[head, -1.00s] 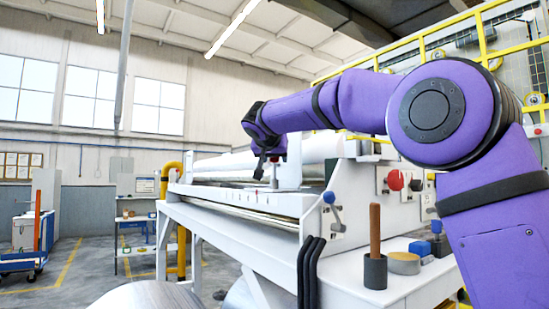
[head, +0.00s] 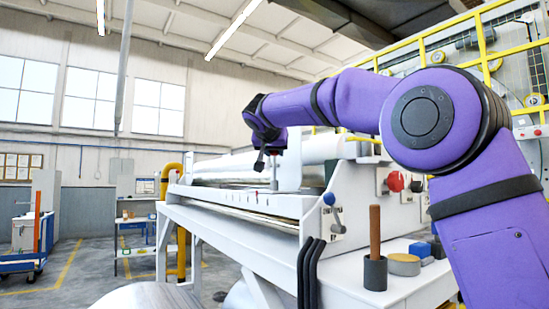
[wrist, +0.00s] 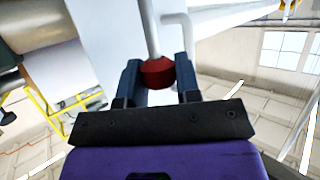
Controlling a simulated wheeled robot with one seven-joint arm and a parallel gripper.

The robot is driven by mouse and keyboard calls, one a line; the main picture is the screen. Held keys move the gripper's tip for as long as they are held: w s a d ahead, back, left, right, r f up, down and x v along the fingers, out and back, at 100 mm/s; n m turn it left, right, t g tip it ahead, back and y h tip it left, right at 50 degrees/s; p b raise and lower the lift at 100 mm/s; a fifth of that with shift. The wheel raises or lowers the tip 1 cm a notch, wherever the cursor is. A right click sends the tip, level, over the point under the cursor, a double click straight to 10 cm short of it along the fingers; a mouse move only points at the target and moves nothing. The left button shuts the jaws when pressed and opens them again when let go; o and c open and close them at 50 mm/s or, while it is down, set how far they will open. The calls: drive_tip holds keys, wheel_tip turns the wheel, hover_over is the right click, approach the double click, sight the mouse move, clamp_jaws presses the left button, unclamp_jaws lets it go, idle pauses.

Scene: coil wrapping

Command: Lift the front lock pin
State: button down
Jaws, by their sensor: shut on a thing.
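The front lock pin's red knob (wrist: 157,74) sits between the two dark fingers of my gripper (wrist: 158,80) in the wrist view. A pale grey shaft runs from the knob toward the top of that view, with a bent grey rod beside it. The fingers are shut on the knob. In the head view my gripper (head: 264,160) is above the front rail of the white machine (head: 240,204). The pin is small there and partly hidden by the gripper, so I cannot tell how far it stands out of its seat.
A blue-knobbed lever (head: 331,205) and a red button (head: 395,181) are on the machine's end plate. A wooden-handled tool stands in a dark cup (head: 375,272) beside a round tin (head: 404,264). A large roll (head: 150,296) lies below in front.

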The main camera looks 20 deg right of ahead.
drive_tip(key=shift+r, duration=0.25)
drive_tip(key=c, duration=0.9)
unclamp_jaws()
drive_tip(key=shift+s, duration=0.1)
drive_tip(key=shift+o, duration=0.2)
drive_tip(key=v, duration=1)
drive_tip(key=shift+s+a, duration=0.2)
drive_tip(key=shift+s, duration=0.1)
